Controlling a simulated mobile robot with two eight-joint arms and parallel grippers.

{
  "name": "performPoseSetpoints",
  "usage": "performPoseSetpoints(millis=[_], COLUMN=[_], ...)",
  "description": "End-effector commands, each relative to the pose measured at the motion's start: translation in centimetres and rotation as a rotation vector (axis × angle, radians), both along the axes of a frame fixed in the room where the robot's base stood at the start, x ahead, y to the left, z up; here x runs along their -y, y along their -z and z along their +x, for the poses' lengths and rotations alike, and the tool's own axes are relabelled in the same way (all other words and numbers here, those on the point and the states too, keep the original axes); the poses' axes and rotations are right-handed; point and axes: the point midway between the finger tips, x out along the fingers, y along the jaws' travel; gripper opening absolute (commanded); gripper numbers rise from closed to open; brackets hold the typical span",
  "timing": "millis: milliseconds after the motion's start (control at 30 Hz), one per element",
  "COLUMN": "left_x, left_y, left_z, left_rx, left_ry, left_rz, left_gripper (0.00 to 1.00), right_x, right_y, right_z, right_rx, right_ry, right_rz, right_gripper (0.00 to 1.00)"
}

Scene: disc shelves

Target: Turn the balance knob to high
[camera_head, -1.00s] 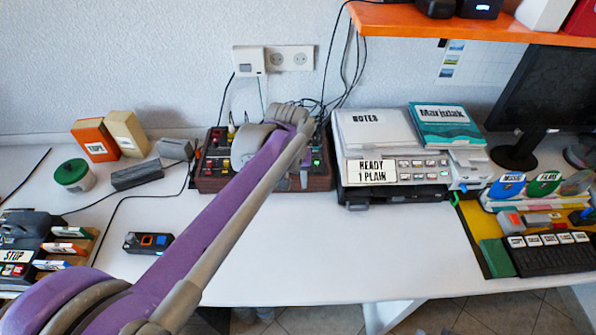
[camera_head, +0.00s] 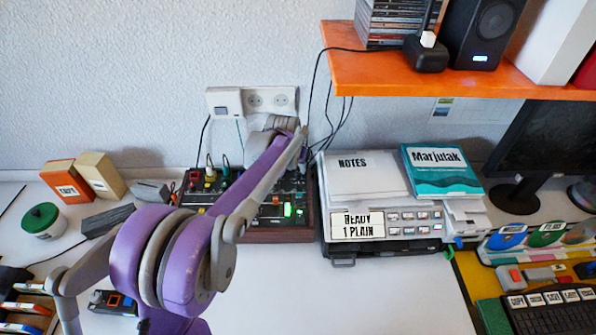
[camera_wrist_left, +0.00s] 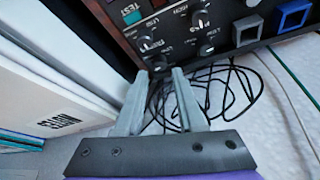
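The control box (camera_head: 275,236) has a dark panel with knobs, sliders and lit buttons, and stands on the white desk against the wall. In the left wrist view its panel (camera_wrist_left: 180,38) appears upside down, with several black knobs, one of them here (camera_wrist_left: 205,46), and a teal button marked TEST. The small labels are too blurred to tell which knob is the balance knob. My left gripper (camera_wrist_left: 160,74) is open and empty, its two grey fingers apart just off the panel's edge. In the head view my purple arm reaches over the box and hides part of it. My right gripper is not in view.
A printer (camera_head: 386,243) with a NOTES pad and a teal book stands close right of the box. Black cables (camera_wrist_left: 215,95) lie behind the fingers. An orange shelf (camera_head: 420,78) overhangs at upper right. The desk front is mostly clear.

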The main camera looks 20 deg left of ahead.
Motion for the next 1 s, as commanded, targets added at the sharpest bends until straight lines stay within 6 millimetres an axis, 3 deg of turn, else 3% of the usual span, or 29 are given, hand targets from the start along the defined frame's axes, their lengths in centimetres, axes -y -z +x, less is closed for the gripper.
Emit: performPoseSetpoints(millis=[233, 633, 833, 1000], left_x=[-0.1, -0.2, -0.2, -0.2], left_y=[3.3, 3.9, 3.9, 3.9], left_z=[1.3, 1.6, 1.6, 1.6], left_rx=[0.000, 0.000, 0.000, 0.000], left_ry=[-0.001, -0.001, -0.001, -0.001], left_rz=[0.000, 0.000, 0.000, 0.000], left_gripper=[0.38, 0.38, 0.02, 0.00], right_x=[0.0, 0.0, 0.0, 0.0], right_y=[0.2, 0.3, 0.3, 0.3], right_z=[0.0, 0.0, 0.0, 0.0], right_rx=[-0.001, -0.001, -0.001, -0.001], right_ry=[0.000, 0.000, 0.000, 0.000], right_rz=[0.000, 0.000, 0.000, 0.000], right_gripper=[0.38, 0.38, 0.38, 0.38])
